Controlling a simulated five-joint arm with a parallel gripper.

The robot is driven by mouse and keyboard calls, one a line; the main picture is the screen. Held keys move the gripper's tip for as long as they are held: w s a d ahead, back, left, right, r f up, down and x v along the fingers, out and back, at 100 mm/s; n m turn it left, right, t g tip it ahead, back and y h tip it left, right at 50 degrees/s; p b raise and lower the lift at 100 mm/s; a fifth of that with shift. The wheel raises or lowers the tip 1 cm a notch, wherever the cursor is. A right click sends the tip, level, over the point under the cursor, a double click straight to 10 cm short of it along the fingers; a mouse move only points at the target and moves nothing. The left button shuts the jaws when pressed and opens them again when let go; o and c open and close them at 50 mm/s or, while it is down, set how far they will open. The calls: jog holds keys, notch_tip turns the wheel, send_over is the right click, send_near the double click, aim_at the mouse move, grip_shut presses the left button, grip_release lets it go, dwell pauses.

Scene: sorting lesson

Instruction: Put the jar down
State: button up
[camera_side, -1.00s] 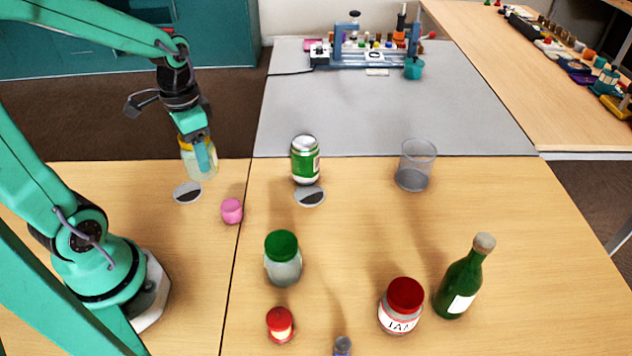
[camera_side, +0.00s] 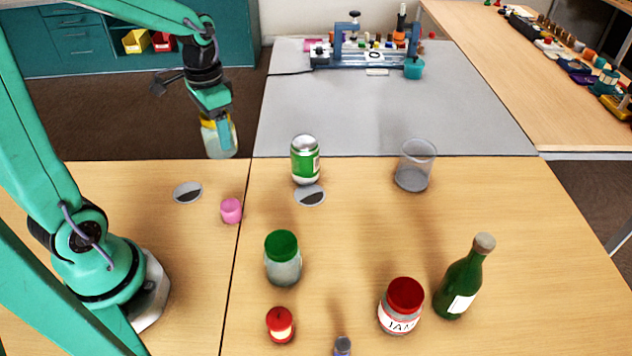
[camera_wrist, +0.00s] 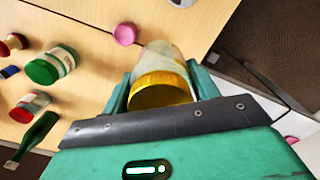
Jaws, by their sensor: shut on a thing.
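A clear jar with a yellow lid (camera_side: 219,139) is held in my gripper (camera_side: 211,112), lid up and slightly tilted. In the side view it hangs in the air near the table's back edge. The wrist view shows the jar (camera_wrist: 160,75) between both fingers of my gripper (camera_wrist: 158,88), its yellow lid nearest the camera. Other jars stand on the table: one with a green lid (camera_side: 283,262) and a jam jar with a red lid (camera_side: 401,308).
A pink pot (camera_side: 231,211) stands on the wooden table, left of a green can (camera_side: 305,160). Bare wood surrounds the left disc (camera_side: 187,193).

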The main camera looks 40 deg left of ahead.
jog(key=w+f+n, duration=0.1)
jog(key=w, duration=2.4)
jog(key=shift+w+a+n, duration=0.15)
jog(key=shift+a+n, duration=0.05)
jog(key=shift+n, duration=0.2)
jog(key=shift+f, duration=0.15)
jog(key=w+a+f, duration=0.2)
jog(key=a+f, duration=0.5)
jog(key=a, duration=0.4)
jog(key=shift+w+a, duration=0.2)
jog(key=shift+w, duration=0.05)
jog(key=shift+f, duration=0.1)
jog(key=shift+f, duration=1.9)
jog(key=shift+f, duration=0.1)
